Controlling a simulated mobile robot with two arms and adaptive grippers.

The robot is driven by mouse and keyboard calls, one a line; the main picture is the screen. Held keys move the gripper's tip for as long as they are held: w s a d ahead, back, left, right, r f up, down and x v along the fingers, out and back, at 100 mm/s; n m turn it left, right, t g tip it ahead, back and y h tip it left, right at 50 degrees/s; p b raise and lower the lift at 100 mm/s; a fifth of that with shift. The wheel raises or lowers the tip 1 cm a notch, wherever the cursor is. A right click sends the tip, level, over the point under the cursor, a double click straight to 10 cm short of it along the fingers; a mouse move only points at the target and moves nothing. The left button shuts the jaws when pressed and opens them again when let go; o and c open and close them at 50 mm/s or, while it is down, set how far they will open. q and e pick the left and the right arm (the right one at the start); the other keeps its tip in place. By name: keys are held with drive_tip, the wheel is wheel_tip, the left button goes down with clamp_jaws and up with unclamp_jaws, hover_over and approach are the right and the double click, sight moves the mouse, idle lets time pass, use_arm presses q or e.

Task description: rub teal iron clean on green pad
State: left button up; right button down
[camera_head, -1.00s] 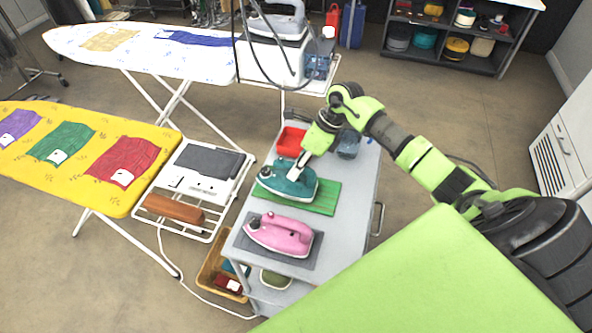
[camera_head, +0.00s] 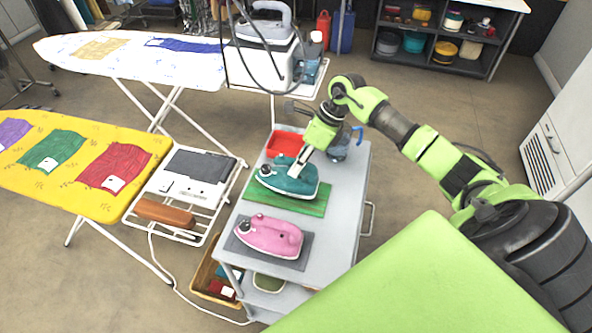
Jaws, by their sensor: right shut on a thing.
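The teal iron (camera_head: 287,179) rests on the green pad (camera_head: 312,206) on top of the grey cart, with its nose toward the left. My right gripper (camera_head: 297,166) reaches down from the upper right and is shut on the teal iron at its top. The fingertips are small in this view and partly merge with the handle. The iron covers much of the pad; the pad's right and front parts show. The iron's soleplate is hidden. My left gripper is not in view.
On the cart (camera_head: 338,232), a pink iron (camera_head: 268,236) sits on a grey pad in front. A red tray (camera_head: 286,144) and a blue-handled jug (camera_head: 341,148) stand behind. A yellow ironing board (camera_head: 60,170) and a white rack (camera_head: 186,185) are to the left.

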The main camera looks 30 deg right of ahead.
wheel_tip(320, 180, up, 2)
drive_tip(key=shift+a+r+p, duration=0.1)
drive_tip(key=shift+r+p, duration=0.15)
drive_tip(key=shift+p, duration=0.2)
wheel_tip(320, 180, up, 2)
drive_tip(key=shift+r+p, duration=0.1)
drive_tip(key=shift+p, duration=0.4)
drive_tip(key=shift+r, duration=0.4)
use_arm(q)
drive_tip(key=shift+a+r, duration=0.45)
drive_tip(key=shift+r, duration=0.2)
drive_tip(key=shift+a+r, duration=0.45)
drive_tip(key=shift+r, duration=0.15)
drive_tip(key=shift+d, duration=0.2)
